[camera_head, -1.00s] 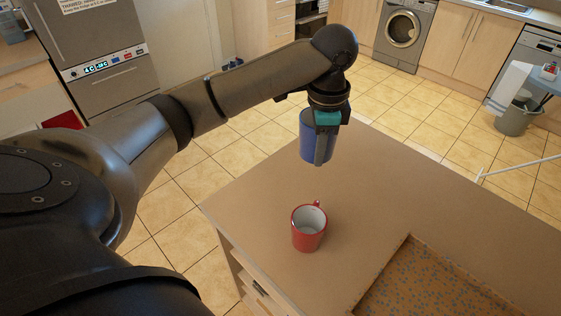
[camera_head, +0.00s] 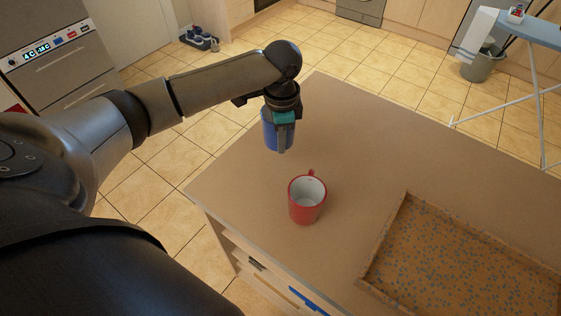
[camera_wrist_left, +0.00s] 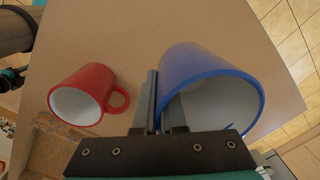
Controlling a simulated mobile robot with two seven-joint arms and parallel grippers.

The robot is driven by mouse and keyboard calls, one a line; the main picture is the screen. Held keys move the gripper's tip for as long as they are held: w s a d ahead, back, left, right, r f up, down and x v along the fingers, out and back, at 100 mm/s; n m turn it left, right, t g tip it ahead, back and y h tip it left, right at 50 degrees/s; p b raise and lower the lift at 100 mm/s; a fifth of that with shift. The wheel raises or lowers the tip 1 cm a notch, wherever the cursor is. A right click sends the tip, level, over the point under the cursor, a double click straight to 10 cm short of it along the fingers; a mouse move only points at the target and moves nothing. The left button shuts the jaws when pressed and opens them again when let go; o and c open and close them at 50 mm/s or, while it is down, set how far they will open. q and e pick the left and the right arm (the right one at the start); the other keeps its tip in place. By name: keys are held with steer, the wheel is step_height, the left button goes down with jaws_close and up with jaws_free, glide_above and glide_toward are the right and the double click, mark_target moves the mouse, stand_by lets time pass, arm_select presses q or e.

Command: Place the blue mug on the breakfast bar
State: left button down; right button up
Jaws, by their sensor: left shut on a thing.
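The blue mug (camera_head: 268,133) is in my left gripper (camera_head: 283,140), over the left part of the breakfast bar (camera_head: 370,150). In the left wrist view the blue mug (camera_wrist_left: 205,68) is on the right, its opening facing the camera. The left gripper (camera_wrist_left: 162,105) is shut on its wall, with one finger outside and the other at the opening. The head view suggests the mug hangs above the top; any gap under its base is hard to tell. My right gripper is not in view.
A red mug (camera_head: 306,200) stands upright on the bar, nearer than the blue mug; it also shows in the left wrist view (camera_wrist_left: 88,92). A speckled tray (camera_head: 385,241) lies at the near right. The bar top behind and right of the mugs is clear.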

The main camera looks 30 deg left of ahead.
mark_target(280, 169)
arm_select(q)
step_height(280, 169, down, 8)
steer(key=shift+r+b, duration=0.25)
steer(key=shift+b, duration=0.3)
steer(key=c, duration=1.4)
jaws_free()
steer(key=shift+f, duration=0.1)
steer(key=shift+c, duration=0.2)
steer(key=o, duration=0.4)
steer(key=shift+o, duration=0.2)
step_height(280, 169, up, 12)
steer(key=shift+s+d+r+p, duration=0.15)
steer(key=shift+r+p, duration=0.05)
steer(key=shift+p, duration=0.85)
